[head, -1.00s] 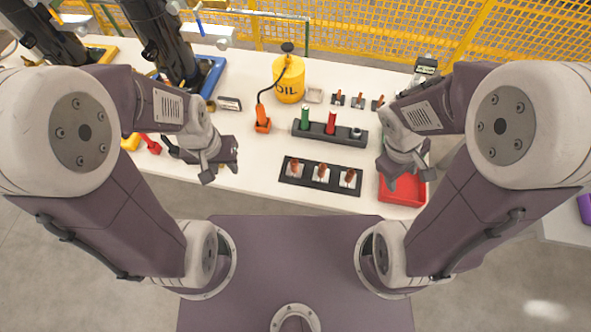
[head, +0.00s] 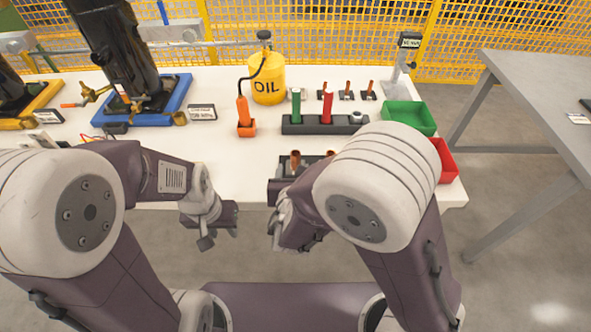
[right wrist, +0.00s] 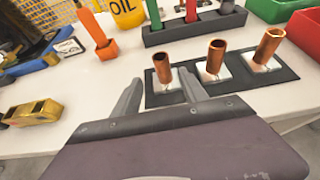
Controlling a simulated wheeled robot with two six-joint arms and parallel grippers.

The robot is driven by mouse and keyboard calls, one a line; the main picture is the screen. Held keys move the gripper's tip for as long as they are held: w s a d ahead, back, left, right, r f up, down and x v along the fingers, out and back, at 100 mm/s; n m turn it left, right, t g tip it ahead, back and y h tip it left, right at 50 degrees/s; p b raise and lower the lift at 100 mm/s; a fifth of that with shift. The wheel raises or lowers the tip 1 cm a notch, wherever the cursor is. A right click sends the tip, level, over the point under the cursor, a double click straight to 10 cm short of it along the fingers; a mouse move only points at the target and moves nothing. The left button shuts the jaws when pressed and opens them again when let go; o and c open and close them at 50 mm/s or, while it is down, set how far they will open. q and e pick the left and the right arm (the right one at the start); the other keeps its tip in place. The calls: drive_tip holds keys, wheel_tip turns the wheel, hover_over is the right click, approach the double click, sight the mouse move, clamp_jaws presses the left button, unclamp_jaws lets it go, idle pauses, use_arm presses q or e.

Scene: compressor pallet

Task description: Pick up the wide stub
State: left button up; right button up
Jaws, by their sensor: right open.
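Three upright copper stubs, left (right wrist: 162,67), middle (right wrist: 216,60) and right (right wrist: 267,48), stand on white pads in a dark tray (right wrist: 222,88). I cannot tell surely which one is the wide stub. My right gripper (right wrist: 159,80) is open and empty. In the right wrist view, the left stub shows between its fingertips, apparently beyond them. In the head view, my right gripper (head: 279,218) is at the table's front edge, and my right arm hides part of the tray. My left gripper (head: 220,236) appears open and empty, left of the right one.
Behind the tray is a dark rack (head: 310,126) with green and red cylinders. A yellow oil can (head: 267,85), orange tool (head: 245,125), green bin (head: 410,116) and red bin (head: 444,160) stand around. Compressors fill the left.

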sight(296, 163)
drive_tip(key=x, duration=0.5)
drive_tip(key=b+x, duration=0.1)
drive_tip(key=x, duration=0.1)
drive_tip(key=shift+w+d+f, duration=0.1)
drive_tip(key=shift+w+d, duration=0.1)
drive_tip(key=shift+d, duration=0.1)
drive_tip(key=shift+s, duration=0.1)
drive_tip(key=shift+c, duration=0.9)
clamp_jaws()
